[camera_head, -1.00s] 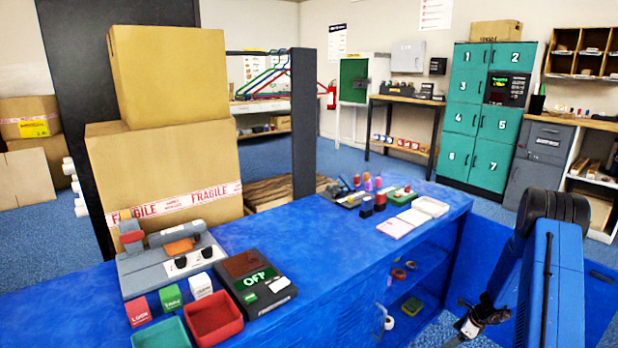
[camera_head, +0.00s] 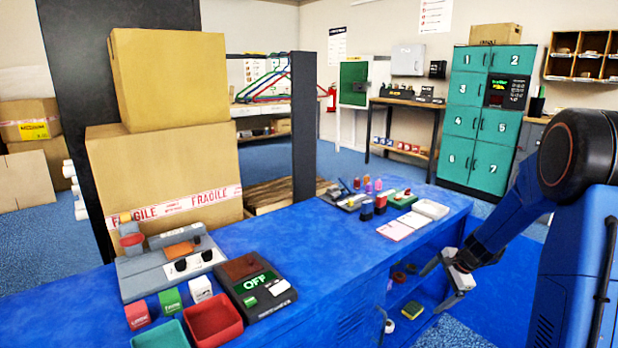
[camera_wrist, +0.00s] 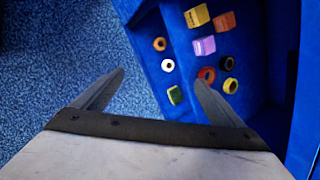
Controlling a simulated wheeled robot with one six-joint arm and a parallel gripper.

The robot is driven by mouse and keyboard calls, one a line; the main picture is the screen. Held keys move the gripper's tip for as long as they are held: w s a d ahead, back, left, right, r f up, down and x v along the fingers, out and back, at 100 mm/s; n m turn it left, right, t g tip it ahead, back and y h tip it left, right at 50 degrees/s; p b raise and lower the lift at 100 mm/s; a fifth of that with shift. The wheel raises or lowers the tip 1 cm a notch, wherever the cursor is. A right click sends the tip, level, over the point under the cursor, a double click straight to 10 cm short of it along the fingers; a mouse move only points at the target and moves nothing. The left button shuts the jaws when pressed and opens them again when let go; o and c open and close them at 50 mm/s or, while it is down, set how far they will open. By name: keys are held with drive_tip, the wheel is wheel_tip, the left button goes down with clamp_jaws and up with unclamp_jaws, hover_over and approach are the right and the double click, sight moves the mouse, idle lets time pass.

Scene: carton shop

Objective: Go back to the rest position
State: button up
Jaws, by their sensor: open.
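My gripper (camera_head: 433,289) is at the right of the head view, low in front of the open shelf side of the blue counter (camera_head: 330,250). In the wrist view my gripper (camera_wrist: 160,78) has its two fingers wide apart, with nothing between them. Below it are the blue carpet and a blue shelf (camera_wrist: 270,60) with small items. A purple block (camera_wrist: 204,46), a yellow block (camera_wrist: 197,16), an orange piece (camera_wrist: 225,21) and several rings lie there, apart from the fingers as far as I can tell.
Teal lockers (camera_head: 478,120) stand at the back right. Carpet is open between.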

drive_tip(key=s+a+r+n+h, duration=0.1)
drive_tip(key=s+a+r+n, duration=0.45)
drive_tip(key=s+r, duration=0.3)
drive_tip(key=s+a+r+n, duration=0.4)
drive_tip(key=s+a+r, duration=0.2)
drive_tip(key=s+r, duration=0.3)
drive_tip(key=s+r+n+t+h, duration=0.1)
drive_tip(key=s+n, duration=0.5)
drive_tip(key=s, duration=1.5)
drive_tip(key=shift+s+r+n+h, duration=0.35)
drive_tip(key=shift+r+h, duration=0.3)
drive_tip(key=shift+h, duration=0.05)
drive_tip(key=shift+a, duration=0.1)
